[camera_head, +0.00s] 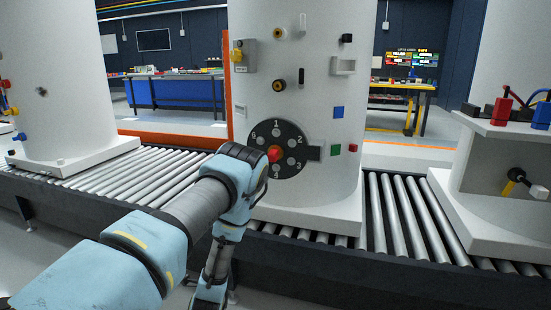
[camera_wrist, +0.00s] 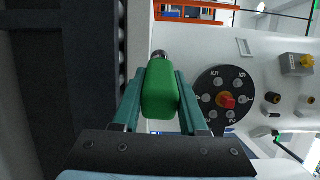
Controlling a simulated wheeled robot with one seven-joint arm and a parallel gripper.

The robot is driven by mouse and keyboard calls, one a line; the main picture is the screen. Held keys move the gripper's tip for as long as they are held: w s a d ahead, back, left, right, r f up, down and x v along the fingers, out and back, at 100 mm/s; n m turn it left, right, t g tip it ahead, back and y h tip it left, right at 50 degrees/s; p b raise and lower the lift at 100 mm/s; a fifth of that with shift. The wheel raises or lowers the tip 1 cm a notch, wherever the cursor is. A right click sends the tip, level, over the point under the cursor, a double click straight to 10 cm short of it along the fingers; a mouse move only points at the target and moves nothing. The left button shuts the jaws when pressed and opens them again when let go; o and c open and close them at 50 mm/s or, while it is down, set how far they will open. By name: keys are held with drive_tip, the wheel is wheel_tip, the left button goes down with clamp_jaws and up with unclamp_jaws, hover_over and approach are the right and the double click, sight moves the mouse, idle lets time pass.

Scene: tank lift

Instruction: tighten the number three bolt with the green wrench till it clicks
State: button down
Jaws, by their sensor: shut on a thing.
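My gripper (camera_wrist: 162,88) is shut on the green wrench (camera_wrist: 160,95), whose green body fills the space between the fingers in the wrist view. A dark round metal tip (camera_wrist: 160,54) shows at its far end. The dark bolt disc (camera_head: 258,163) is on the front of the middle white tank, with numbered bolts around a red centre knob (camera_head: 275,154). The number three bolt (camera_head: 291,161) is at the disc's lower right; it appears at lower left in the turned wrist view (camera_wrist: 213,114). The wrench looks apart from the disc. My arm hides the gripper in the head view.
The middle tank (camera_head: 335,200) stands on a roller conveyor (camera_head: 400,225) and bears a yellow switch box (camera_head: 238,56), knobs and coloured squares. Other white tanks stand left and right. Blue (camera_head: 175,95) and yellow (camera_head: 405,88) workbenches are behind.

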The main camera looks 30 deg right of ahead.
drive_tip(key=s+d+r+m+g+h+p, duration=0.1)
drive_tip(key=s+d+r+h+p, duration=0.1)
drive_tip(key=d+r+p, duration=0.3)
drive_tip(key=s+d+r+m+g+h+p, duration=0.2)
drive_tip(key=d+r+p, duration=0.4)
drive_tip(key=d+r, duration=0.6)
wheel_tip(320, 180, up, 4)
drive_tip(key=shift+d+f+h, duration=0.25)
drive_tip(key=shift+d+h, duration=0.1)
drive_tip(key=shift+h, duration=0.15)
drive_tip(key=shift+s+f, duration=0.1)
drive_tip(key=shift+b+x, duration=1.35)
drive_tip(key=shift+x, duration=1.55)
drive_tip(key=shift+b, duration=0.35)
